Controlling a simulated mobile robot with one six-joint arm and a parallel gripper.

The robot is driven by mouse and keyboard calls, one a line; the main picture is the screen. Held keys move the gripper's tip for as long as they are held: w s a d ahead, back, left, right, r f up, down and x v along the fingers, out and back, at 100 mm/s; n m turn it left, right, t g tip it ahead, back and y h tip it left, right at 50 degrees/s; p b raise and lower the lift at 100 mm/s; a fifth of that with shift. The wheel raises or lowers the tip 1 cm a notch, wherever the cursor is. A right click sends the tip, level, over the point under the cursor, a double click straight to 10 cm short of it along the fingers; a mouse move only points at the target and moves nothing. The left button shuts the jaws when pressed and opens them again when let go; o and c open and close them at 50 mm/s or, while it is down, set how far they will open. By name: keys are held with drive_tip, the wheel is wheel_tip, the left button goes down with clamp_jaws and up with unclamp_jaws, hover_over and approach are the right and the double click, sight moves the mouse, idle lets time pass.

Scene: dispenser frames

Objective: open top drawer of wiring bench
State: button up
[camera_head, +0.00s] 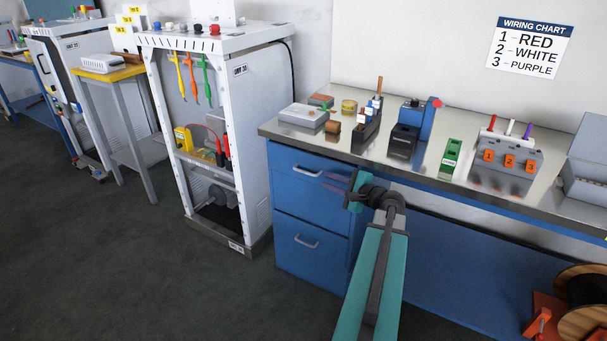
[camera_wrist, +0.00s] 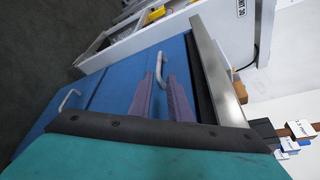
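The wiring bench has a blue cabinet at its left end. Its top drawer (camera_head: 300,190) looks shut, with its front in line with the drawer below. The top drawer's pale bar handle (camera_head: 308,172) is to the left of my gripper (camera_head: 338,183), which is in front of the drawer's right part. In the wrist view, my gripper (camera_wrist: 163,88) is open with two purplish fingers apart. The top handle (camera_wrist: 160,70) appears between and beyond the fingertips; I cannot tell whether they touch it. The lower drawer handle (camera_wrist: 69,100) shows further left.
The metal benchtop (camera_head: 375,155) overhangs the drawers and carries a blue device (camera_head: 425,118), a green block (camera_head: 452,155) and a numbered grey box (camera_head: 508,155). A white cabinet (camera_head: 225,120) stands left of the bench. A cable spool (camera_head: 582,295) is at lower right. Floor in front is clear.

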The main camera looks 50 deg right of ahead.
sight(306, 173)
drive_tip(key=shift+w, duration=0.2)
drive_tip(key=x, duration=1.3)
drive_tip(key=shift+w+f, duration=0.2)
drive_tip(key=shift+c, duration=0.3)
clamp_jaws()
